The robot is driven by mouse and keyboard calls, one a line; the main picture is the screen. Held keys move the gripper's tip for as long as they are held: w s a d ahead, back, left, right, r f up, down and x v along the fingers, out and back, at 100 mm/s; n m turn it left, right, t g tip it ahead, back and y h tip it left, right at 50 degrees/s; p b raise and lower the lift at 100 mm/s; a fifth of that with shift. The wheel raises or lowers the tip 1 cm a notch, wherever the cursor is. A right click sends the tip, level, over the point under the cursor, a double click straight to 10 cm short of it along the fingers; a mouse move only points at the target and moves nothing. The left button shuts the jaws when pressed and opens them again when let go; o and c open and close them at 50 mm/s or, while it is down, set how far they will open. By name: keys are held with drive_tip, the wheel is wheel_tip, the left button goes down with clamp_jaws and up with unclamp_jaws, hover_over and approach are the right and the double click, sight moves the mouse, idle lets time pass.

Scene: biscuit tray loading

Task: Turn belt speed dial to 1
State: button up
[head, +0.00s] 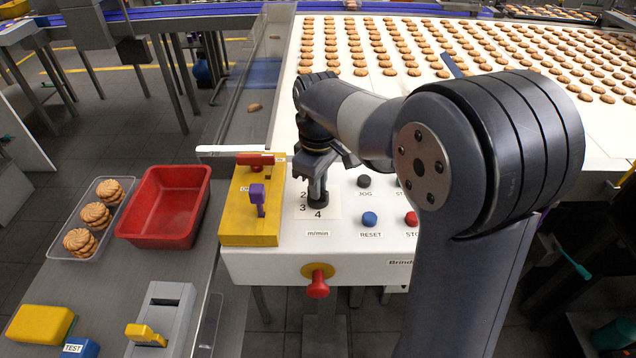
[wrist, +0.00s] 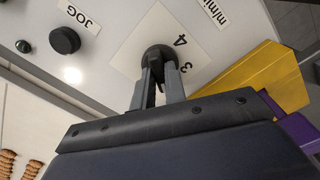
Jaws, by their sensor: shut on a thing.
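The belt speed dial (head: 318,203) is a dark round knob on a white scale plate (head: 332,212) on the control panel. The numbers 2, 3 and 4 show around it in the head view, with "m/min" below. My gripper (head: 317,188) points down from above and is shut on the dial. In the wrist view the two fingers of my gripper (wrist: 161,88) stand on either side of the dial (wrist: 158,55). The 1 on the scale is hidden behind my gripper and arm. I cannot tell which number the dial points at.
Beside the dial are the black JOG button (head: 364,181), blue RESET button (head: 370,219) and a red button (head: 411,218). A yellow box (head: 247,225) with red and purple switches stands left. A red knob (head: 317,285) juts from the panel front. A red bin (head: 165,205) sits further left.

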clamp_jaws()
drive_tip(key=shift+m, duration=0.3)
drive_tip(key=shift+m+p, duration=0.4)
drive_tip(key=m+p, duration=0.1)
drive_tip(key=m, duration=0.3)
drive_tip(key=shift+r+p, duration=0.1)
drive_tip(key=shift+p, duration=0.2)
drive_tip(key=m+p, duration=0.1)
drive_tip(key=m, duration=0.5)
drive_tip(key=shift+m, duration=0.3)
drive_tip(key=o, duration=0.7)
unclamp_jaws()
